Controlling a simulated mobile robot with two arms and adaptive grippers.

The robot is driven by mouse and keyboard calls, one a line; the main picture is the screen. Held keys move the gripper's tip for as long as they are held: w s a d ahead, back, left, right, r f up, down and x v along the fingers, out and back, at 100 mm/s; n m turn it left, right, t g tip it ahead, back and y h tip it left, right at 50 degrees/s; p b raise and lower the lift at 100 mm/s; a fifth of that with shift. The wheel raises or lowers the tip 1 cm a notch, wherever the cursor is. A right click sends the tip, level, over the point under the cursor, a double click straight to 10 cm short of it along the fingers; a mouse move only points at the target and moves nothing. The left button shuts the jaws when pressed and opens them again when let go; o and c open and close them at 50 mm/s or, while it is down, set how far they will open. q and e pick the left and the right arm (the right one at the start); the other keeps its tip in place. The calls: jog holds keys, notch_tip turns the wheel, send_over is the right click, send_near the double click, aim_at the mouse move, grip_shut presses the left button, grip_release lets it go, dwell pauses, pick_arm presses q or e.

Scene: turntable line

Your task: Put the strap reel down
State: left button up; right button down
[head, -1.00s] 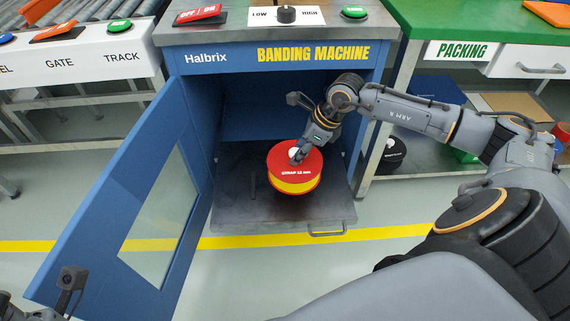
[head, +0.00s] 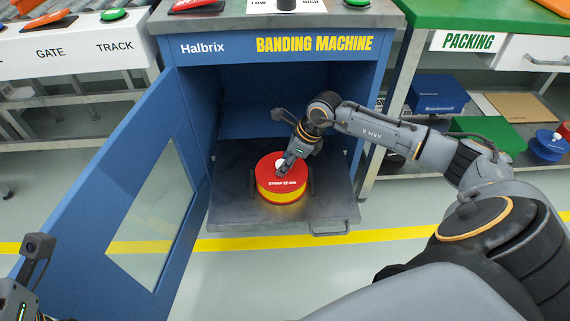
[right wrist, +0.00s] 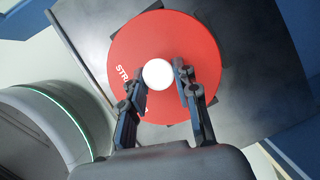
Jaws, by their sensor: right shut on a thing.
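The strap reel (head: 281,187) has red flanges and a yellow strap band, and is marked "STRAP 12 mm". It is upright on its flat side over the machine's pulled-out tray (head: 230,218), between two dark posts (head: 311,181). I cannot tell whether its underside touches the tray. My right gripper (head: 281,169) is shut on the white hub knob (right wrist: 157,73) on top of the reel. The right wrist view shows a finger on each side of this knob.
The blue banding machine (head: 215,48) has its windowed door (head: 125,215) swung open at the left. The tray has a front handle (head: 328,229). The green-topped packing bench (head: 470,20) stands at the right, with a blue box (head: 438,95) and a blue spool (head: 548,146) on its shelf.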

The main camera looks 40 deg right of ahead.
jog(key=shift+w+r, duration=0.1)
jog(key=c, duration=1.4)
grip_release()
jog(key=o, duration=0.4)
